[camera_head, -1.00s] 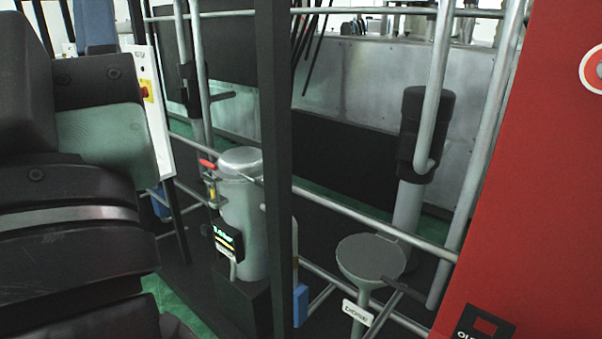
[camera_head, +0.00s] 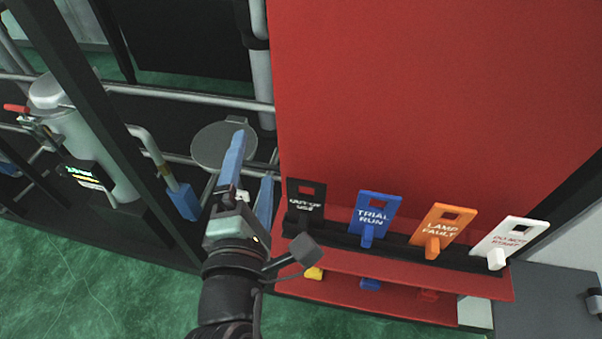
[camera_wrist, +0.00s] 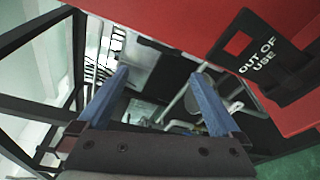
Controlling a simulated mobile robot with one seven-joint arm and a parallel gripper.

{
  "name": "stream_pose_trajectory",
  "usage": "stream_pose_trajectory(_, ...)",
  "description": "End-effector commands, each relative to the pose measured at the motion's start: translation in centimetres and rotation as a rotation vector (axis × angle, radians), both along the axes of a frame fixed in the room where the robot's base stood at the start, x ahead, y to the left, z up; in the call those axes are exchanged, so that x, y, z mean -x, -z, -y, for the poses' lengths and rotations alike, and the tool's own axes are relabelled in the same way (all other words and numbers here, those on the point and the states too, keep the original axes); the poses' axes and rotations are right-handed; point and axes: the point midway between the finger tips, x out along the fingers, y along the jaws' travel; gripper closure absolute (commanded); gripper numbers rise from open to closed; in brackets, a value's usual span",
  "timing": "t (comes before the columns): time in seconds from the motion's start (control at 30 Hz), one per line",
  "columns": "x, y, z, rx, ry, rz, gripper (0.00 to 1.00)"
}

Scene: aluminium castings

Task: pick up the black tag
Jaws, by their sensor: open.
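The black tag (camera_head: 306,194), lettered "OUT OF USE" with a square hole near its top, stands at the left end of a row of tags on the red panel's shelf. My gripper (camera_head: 250,165) is open and empty, just left of the black tag, its two blue fingers apart. In the wrist view the black tag (camera_wrist: 268,62) is at the upper right, beyond and to the right of the right finger. The fingers (camera_wrist: 160,95) have nothing between them. The tag's lower part is partly hidden by my wrist camera arm in the head view.
Blue (camera_head: 372,216), orange (camera_head: 443,228) and white (camera_head: 508,240) tags stand right of the black one on the dark rack. The red panel (camera_head: 430,90) rises behind. A lower red shelf holds more coloured pieces. Rails, a dark post and a round grey plate (camera_head: 222,146) lie left.

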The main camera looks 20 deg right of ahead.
Motion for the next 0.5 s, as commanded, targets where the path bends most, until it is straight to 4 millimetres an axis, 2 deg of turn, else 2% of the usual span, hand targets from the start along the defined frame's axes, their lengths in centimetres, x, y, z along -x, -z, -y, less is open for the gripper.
stream_pose_trajectory(0.03, 1.4, 2.0, 0.3, 0.142, 0.007, -0.116, 0.0)
stream_pose_trajectory(0.1, 3.4, 4.5, 0.7, 0.343, 0.006, -0.263, 0.0)
stream_pose_trajectory(0.2, 6.1, 7.3, 1.2, 0.599, -0.012, -0.451, 0.0)
stream_pose_trajectory(0.3, 8.4, 9.2, 1.5, 0.802, -0.041, -0.597, 0.0)
stream_pose_trajectory(0.4, 9.8, 10.2, 1.7, 0.93, -0.065, -0.686, 0.0)
stream_pose_trajectory(0.5, 10.0, 10.8, 2.1, 0.989, -0.076, -0.725, 0.0)
